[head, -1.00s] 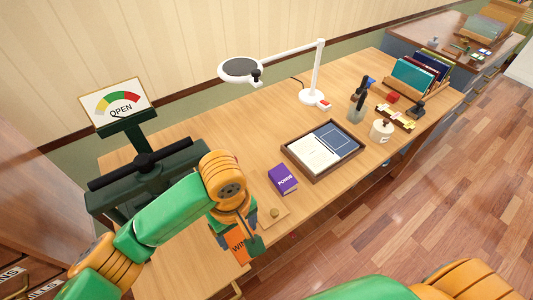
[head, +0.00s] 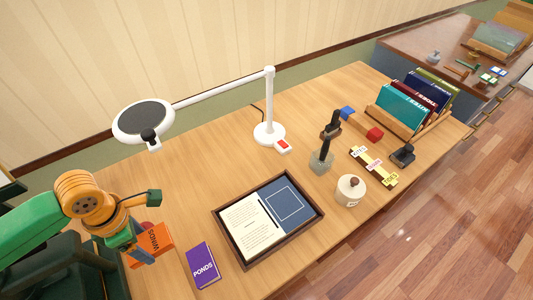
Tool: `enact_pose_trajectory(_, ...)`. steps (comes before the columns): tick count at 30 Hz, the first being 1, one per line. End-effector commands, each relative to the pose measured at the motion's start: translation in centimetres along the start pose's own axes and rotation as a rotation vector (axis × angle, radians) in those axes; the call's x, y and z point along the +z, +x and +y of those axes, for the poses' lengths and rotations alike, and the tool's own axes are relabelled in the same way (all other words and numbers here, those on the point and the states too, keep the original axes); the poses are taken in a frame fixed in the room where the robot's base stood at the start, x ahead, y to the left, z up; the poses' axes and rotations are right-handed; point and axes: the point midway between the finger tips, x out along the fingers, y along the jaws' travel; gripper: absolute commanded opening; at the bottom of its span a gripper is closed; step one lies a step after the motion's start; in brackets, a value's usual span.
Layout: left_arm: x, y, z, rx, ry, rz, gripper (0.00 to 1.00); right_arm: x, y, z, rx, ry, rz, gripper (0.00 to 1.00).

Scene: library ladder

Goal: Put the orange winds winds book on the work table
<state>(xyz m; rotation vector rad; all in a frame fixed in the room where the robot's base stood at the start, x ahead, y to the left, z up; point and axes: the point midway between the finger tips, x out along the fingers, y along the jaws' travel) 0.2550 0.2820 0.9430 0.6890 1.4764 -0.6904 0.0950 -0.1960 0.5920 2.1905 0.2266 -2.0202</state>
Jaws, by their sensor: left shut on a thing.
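The orange book (head: 157,243) with WINDS lettering is in my left gripper (head: 140,225) at the left of the head view. The gripper is shut on it, and its fingers and wrist cover part of the book. The book is over the left part of the wooden work table (head: 330,245); I cannot tell whether it touches the surface. A purple PONDS book (head: 203,266) lies on the table just right of it. My right gripper is out of view.
A framed tray (head: 318,212) with papers lies mid-table. A white magnifier lamp (head: 269,130) stands behind it, its head reaching left. A pot (head: 350,190), a tool stand (head: 321,162) and a book rack (head: 408,125) stand right. Bare tabletop lies between the orange book and lamp.

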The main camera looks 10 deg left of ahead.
Motion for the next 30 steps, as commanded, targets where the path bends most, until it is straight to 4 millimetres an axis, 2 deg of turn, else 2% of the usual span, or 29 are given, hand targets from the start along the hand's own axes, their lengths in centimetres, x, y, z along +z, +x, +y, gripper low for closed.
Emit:
enact_pose_trajectory(8, -0.1, -0.3, 0.4, 0.001, -0.011, -0.001, 0.15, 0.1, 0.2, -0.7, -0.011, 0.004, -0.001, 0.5)
enact_pose_trajectory(16, 1.0, 0.9, 2.5, 0.007, -0.01, -0.003, 0.15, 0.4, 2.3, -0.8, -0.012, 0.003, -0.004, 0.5)
enact_pose_trajectory(20, 2.1, 1.5, 4.2, 0.001, -0.014, -0.008, 0.15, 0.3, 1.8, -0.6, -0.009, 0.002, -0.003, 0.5)
enact_pose_trajectory(26, 4.3, 3.7, 8.5, -0.003, -0.01, -0.003, 0.15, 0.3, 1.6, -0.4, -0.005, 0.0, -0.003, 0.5)
enact_pose_trajectory(27, 4.7, 5.1, 9.2, -0.004, -0.011, -0.002, 0.15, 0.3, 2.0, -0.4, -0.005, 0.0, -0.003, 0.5)
enact_pose_trajectory(30, 5.4, 7.2, 10.7, -0.001, -0.01, -0.001, 0.15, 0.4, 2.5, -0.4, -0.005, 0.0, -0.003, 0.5)
